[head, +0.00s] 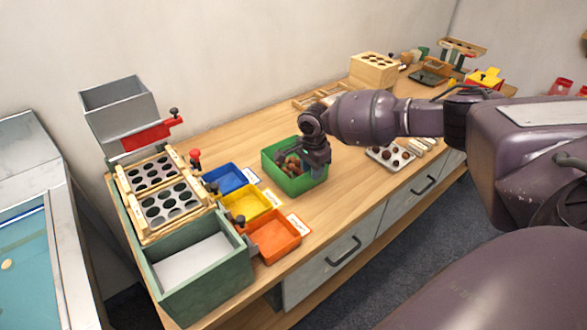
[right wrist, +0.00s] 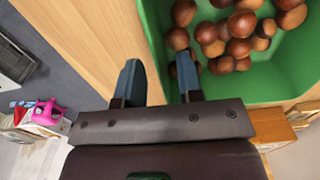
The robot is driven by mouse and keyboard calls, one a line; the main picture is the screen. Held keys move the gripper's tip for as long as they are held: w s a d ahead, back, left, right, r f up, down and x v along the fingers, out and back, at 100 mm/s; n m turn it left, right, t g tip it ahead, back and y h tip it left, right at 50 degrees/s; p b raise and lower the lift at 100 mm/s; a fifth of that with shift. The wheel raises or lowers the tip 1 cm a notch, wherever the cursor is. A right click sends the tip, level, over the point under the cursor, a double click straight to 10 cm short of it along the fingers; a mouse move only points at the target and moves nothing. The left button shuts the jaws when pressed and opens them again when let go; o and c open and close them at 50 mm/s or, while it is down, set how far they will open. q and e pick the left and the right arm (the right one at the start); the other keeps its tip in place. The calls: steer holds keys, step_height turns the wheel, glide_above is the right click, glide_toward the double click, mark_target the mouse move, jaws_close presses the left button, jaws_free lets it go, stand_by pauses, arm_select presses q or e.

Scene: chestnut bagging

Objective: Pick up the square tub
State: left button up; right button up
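The square tub (head: 281,178) is green and holds several brown chestnuts (head: 291,165). It stands on the wooden table in the head view. In the right wrist view the tub (right wrist: 152,28) fills the upper right, with the chestnuts (right wrist: 238,32) inside. My right gripper (head: 316,168) is at the tub's right side, pointing down. In the right wrist view its two fingers (right wrist: 160,82) are apart, one inside the tub and one outside, with the tub's wall between them. Whether either finger touches the wall cannot be told. My left gripper is not in view.
Blue (head: 226,179), yellow (head: 246,204) and orange (head: 273,237) trays stand left of the tub. A green bin with a hole board (head: 168,205) and a grey hopper (head: 119,106) are farther left. A tray of chestnuts (head: 390,157) lies to the right. Bare table lies in front of the tub.

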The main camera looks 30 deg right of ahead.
step_height(320, 180, down, 3)
steer(key=shift+r, duration=0.15)
jaws_close()
